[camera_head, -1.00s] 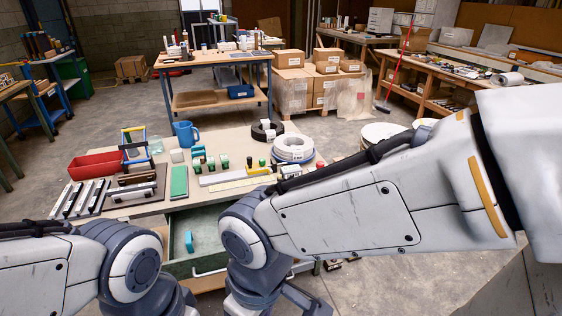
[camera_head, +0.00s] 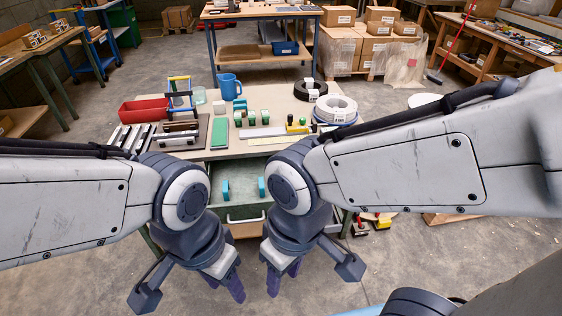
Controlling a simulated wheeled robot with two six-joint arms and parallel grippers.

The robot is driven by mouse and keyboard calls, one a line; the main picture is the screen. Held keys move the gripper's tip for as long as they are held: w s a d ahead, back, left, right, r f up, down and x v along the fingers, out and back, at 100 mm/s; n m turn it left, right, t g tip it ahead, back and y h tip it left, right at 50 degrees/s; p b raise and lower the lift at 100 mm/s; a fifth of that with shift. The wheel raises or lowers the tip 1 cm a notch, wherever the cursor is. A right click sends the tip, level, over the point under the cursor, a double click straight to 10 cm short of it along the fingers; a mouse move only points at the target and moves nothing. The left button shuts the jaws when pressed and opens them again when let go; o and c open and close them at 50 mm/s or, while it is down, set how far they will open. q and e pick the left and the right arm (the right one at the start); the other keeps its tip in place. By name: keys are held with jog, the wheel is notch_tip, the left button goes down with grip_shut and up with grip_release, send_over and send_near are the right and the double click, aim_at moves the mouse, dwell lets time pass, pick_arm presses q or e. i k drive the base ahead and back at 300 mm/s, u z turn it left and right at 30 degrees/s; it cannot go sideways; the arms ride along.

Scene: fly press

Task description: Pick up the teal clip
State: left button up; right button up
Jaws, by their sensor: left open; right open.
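Two small teal pieces, which look like clips, stand apart inside the open green drawer: a left teal clip (camera_head: 225,189) and a right teal clip (camera_head: 262,187). The drawer (camera_head: 240,212) is pulled out below the tabletop. My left gripper (camera_head: 224,284) is open and empty, pointing down in front of the drawer, nearer to the camera than the left clip. My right gripper (camera_head: 283,276) is open and empty beside it, also in front of the drawer. Neither gripper touches a clip. My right arm covers part of the drawer's right side.
Red and yellow items (camera_head: 376,222) lie low at the right. Floor is clear around the grippers.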

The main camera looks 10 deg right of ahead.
aim_at(261, 179)
jog(key=u, duration=0.5)
jog(key=k, duration=0.65)
jog(key=u, duration=0.6)
jog(key=i, duration=1.6)
jog(key=z, duration=1.35)
jog(key=i, duration=0.55)
jog(key=z, duration=0.55)
